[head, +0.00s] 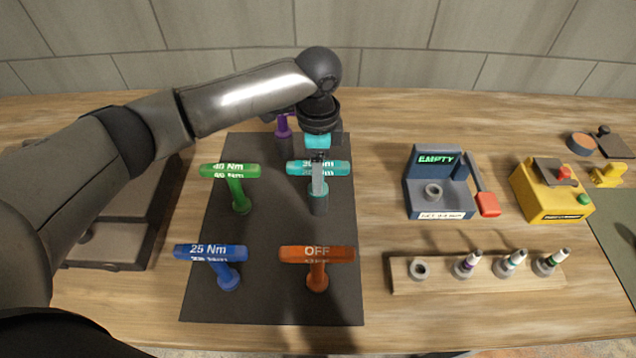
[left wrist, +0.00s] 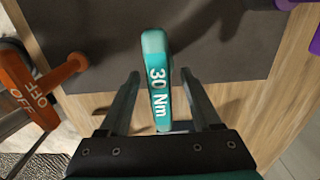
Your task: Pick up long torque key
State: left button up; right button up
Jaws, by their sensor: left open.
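Several T-handled torque keys stand on a dark mat (head: 265,225). The teal key (head: 340,169) is marked 30 Nm; its handle also shows in the left wrist view (left wrist: 156,70). My left gripper (head: 319,180) is above it with its fingers open, one on each side of the handle, with visible gaps. The others are a green 40 Nm key (head: 237,190), a blue 25 Nm key (head: 210,252), an orange OFF key (head: 317,255) and a purple one (head: 283,127), partly hidden behind my arm. Which one is the long key, I cannot tell. My right gripper is not in view.
A blue-grey EMPTY device (head: 440,195) with a red-tipped lever stands right of the mat. A wooden rack (head: 480,275) holds several small pieces in front of it. A yellow box (head: 550,195) stands further right. A grey tray (head: 110,240) lies left, partly under my arm.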

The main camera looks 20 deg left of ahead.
pick_arm(q)
grip_shut()
dwell(0.4)
jog(key=shift+r, duration=0.1)
